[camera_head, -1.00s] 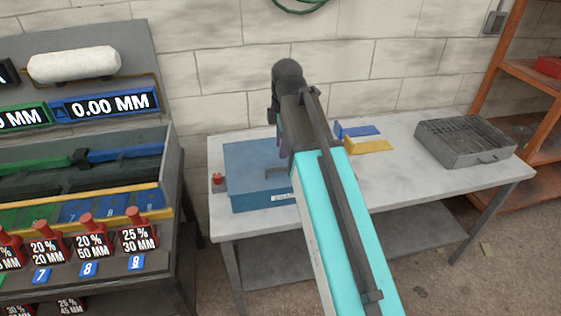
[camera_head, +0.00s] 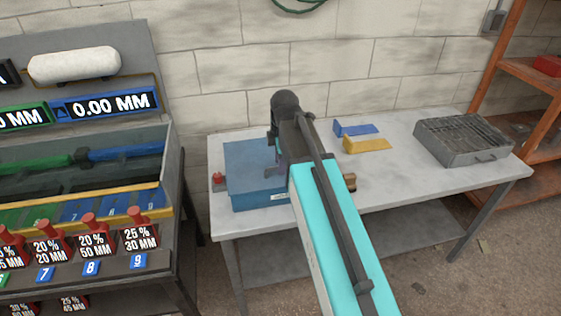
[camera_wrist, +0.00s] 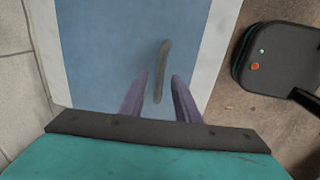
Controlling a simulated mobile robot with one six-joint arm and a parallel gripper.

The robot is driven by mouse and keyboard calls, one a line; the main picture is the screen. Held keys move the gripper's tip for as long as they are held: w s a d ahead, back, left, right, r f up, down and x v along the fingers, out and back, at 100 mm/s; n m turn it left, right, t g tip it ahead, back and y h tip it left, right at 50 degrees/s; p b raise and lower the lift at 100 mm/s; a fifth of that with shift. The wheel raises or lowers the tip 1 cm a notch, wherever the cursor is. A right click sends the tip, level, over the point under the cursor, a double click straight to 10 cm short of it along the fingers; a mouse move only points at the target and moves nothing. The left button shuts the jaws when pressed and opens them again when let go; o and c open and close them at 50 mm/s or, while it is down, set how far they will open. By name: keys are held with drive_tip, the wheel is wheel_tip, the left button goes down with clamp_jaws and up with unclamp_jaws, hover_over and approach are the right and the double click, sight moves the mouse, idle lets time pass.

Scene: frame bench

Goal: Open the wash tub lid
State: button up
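The wash tub is a blue box (camera_head: 248,192) at the left end of the grey bench, its flat blue lid (camera_head: 245,157) shut. In the wrist view the lid (camera_wrist: 105,50) fills the middle, with a grey bar handle (camera_wrist: 164,55) on it. My gripper (camera_wrist: 159,76) is open, with a purple finger on either side of the handle's near part in the picture. I cannot tell how far above the lid the fingertips are. In the head view my arm hides the handle and most of the fingers.
A red-topped item (camera_head: 218,181) stands left of the tub. A small wooden item (camera_head: 350,181), blue wedge (camera_head: 355,130), yellow wedge (camera_head: 367,144) and grey grill box (camera_head: 463,140) are on the bench (camera_head: 420,185). A control rack (camera_head: 90,200) stands left.

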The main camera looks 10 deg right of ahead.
drive_tip(key=shift+f, duration=0.1)
clamp_jaws()
idle(0.3)
